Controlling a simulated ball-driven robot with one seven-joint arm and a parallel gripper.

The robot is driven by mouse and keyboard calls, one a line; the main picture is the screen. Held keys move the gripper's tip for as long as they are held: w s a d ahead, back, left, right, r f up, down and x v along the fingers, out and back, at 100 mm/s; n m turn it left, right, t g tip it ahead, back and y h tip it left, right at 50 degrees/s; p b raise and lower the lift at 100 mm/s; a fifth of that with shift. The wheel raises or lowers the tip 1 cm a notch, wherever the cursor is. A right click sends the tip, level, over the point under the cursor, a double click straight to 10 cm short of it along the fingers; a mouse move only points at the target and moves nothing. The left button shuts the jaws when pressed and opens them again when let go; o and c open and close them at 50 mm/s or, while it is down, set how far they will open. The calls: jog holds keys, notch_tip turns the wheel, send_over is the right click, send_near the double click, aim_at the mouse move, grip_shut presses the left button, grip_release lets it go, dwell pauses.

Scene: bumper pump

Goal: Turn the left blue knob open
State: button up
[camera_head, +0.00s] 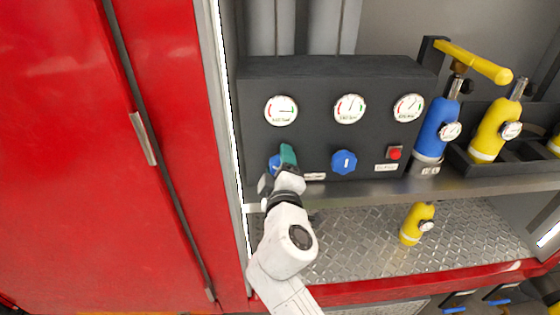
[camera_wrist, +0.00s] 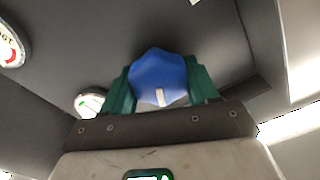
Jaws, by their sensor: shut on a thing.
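The left blue knob (camera_head: 274,164) sits at the lower left of the black control panel (camera_head: 325,125). In the head view it is partly hidden by my gripper (camera_head: 287,156). In the wrist view the knob (camera_wrist: 158,77) fills the space between the two green fingers of my gripper (camera_wrist: 160,90), which is shut on it. A pale marker strip on the knob points toward the bottom of the wrist view. The right blue knob (camera_head: 344,162) is on the same panel, apart from my gripper.
Several gauges, one of them the left gauge (camera_head: 281,110), line the panel top. A red button (camera_head: 394,153) is at the right. A blue bottle (camera_head: 436,128) and a yellow bottle (camera_head: 494,132) stand beyond it. A red door (camera_head: 100,150) is at the left.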

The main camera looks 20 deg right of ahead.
jog(key=n+p, duration=0.2)
jog(key=n, duration=0.3)
jog(key=shift+a, duration=0.1)
jog(key=shift+f+n+p, duration=0.2)
jog(key=shift+n+p, duration=0.4)
jog(key=shift+n, duration=1.5)
jog(key=o, duration=1)
jog(key=b+v, duration=0.1)
jog(key=v, duration=0.9)
jog(key=shift+s+a, duration=0.1)
jog(key=shift+s, duration=0.3)
